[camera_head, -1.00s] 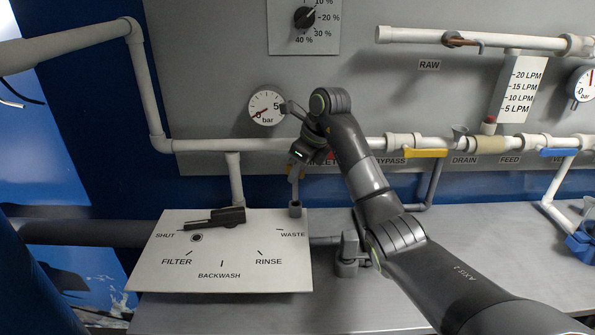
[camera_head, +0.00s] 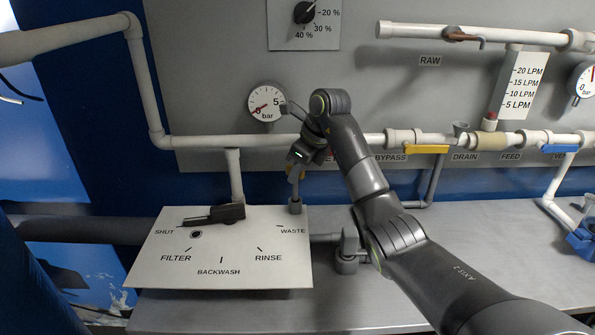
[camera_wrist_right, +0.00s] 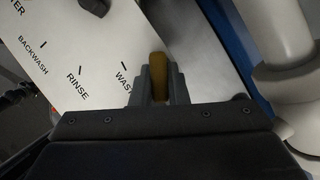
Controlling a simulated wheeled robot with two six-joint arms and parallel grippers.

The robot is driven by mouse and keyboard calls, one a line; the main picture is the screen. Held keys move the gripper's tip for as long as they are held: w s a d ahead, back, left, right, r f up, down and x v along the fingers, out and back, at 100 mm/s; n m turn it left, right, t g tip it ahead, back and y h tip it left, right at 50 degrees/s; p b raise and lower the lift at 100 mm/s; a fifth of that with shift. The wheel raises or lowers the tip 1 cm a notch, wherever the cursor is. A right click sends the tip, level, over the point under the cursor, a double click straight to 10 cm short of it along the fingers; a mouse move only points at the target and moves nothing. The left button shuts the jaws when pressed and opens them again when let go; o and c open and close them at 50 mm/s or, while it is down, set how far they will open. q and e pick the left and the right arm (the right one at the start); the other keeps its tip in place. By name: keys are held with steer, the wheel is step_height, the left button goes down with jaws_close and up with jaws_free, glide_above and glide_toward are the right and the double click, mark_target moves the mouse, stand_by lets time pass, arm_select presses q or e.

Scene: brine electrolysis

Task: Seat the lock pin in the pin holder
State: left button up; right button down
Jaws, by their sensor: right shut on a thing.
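My right gripper (camera_head: 295,172) points down above the back right corner of the white valve plate. In the right wrist view it is shut on a brownish-yellow piece (camera_wrist_right: 158,76), which looks like the lock pin, between the two dark fingers. Right below the gripper in the head view is a small grey upright socket (camera_head: 295,207), which looks like the pin holder. A thin grey stem shows between the fingers and the socket. I cannot tell whether the pin's lower end is inside it. My left gripper is not in view.
The white valve plate (camera_head: 222,283) carries a black lever (camera_head: 213,215) near SHUT. A grey fitting (camera_head: 347,250) stands to the right of the plate. White pipes (camera_head: 260,144) and a pressure gauge (camera_head: 266,104) are behind my arm.

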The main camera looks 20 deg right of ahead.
steer(key=shift+f+b, duration=1.3)
steer(key=shift+f, duration=0.35)
stand_by(2.3)
steer(key=c, duration=1.3)
jaws_free()
steer(key=shift+c, duration=0.2)
steer(key=shift+r, duration=0.1)
steer(key=shift+d+r, duration=0.1)
steer(key=shift+r, duration=0.2)
steer(key=p+v, duration=1.5)
steer(key=v, duration=0.1)
steer(key=shift+s+d+r, duration=0.15)
steer(key=shift+s+r, duration=0.05)
steer(key=shift+r, duration=0.1)
